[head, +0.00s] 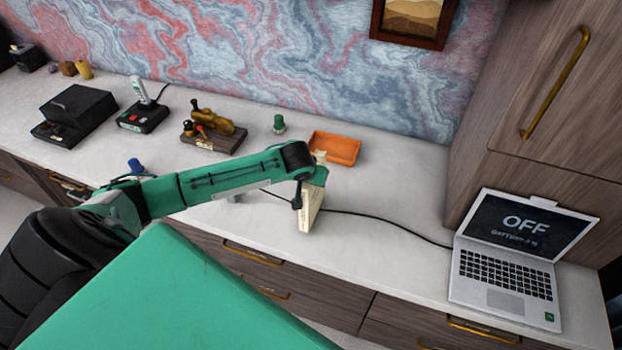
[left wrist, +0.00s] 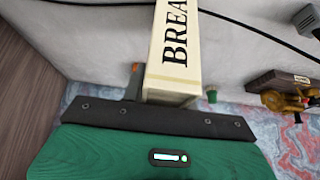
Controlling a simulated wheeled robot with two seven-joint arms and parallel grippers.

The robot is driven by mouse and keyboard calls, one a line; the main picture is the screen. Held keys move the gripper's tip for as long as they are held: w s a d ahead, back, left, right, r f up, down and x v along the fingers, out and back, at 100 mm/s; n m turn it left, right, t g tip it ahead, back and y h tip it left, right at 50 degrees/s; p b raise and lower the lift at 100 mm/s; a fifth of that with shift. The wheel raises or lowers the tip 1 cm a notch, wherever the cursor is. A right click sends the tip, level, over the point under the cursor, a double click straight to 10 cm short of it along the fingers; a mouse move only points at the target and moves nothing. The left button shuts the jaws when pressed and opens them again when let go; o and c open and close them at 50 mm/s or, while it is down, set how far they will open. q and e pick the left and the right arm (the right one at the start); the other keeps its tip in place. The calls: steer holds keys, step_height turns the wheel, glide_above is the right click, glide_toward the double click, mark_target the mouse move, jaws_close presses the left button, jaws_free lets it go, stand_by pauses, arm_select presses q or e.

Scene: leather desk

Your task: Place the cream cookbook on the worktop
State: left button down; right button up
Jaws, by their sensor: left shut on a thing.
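The cream cookbook (head: 308,213) is upright at the end of my left arm, over the front part of the pale worktop (head: 390,184). My left gripper (head: 308,184) is shut on its upper part. In the left wrist view the cookbook's spine (left wrist: 175,48) shows dark letters reading "BREA", and my gripper (left wrist: 165,98) covers one end. I cannot tell whether the book's lower edge touches the worktop. My right gripper is in neither view.
An orange tray (head: 335,148) stands behind the book. An open laptop (head: 508,262) is at the right, with a black cable (head: 395,222) running from it across the worktop.

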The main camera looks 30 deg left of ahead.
arm_select(q)
steer(key=shift+w+f, duration=0.1)
steer(key=shift+f, duration=0.3)
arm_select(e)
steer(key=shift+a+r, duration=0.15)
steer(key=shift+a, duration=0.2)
arm_select(q)
steer(key=c, duration=1.1)
jaws_free()
steer(key=shift+f, duration=0.15)
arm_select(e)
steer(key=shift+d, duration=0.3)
arm_select(q)
steer(key=b+v, duration=0.2)
steer(key=v, duration=0.9)
steer(key=shift+s+d+r, duration=0.1)
steer(key=shift+s+r, duration=0.25)
steer(key=shift+r, duration=0.25)
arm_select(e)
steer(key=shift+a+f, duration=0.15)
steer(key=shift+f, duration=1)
